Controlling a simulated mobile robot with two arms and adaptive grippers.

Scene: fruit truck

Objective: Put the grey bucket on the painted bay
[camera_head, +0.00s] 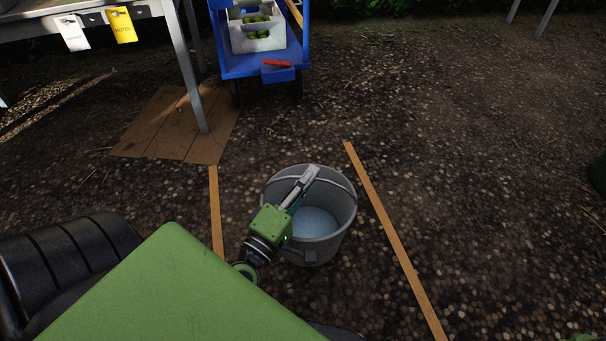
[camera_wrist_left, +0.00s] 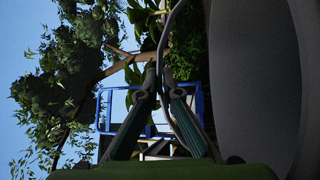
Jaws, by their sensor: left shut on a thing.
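The grey bucket (camera_head: 342,222) is upright in the head view, with its open top and pale inside showing. It also fills the right side of the left wrist view (camera_wrist_left: 255,90). My left gripper (camera_head: 308,176) reaches over the bucket's mouth. In the left wrist view the fingers (camera_wrist_left: 157,84) meet on the thin curved bucket handle. The painted bay shows as two orange-yellow lines, the left one (camera_head: 216,212) and the right one (camera_head: 390,232), and the bucket appears between them. I cannot tell whether its base touches the ground.
A blue cart (camera_head: 262,62) with a white crate (camera_head: 257,38) stands beyond the bay. A grey table leg (camera_head: 186,70) rests on a brown board (camera_head: 165,128) at upper left.

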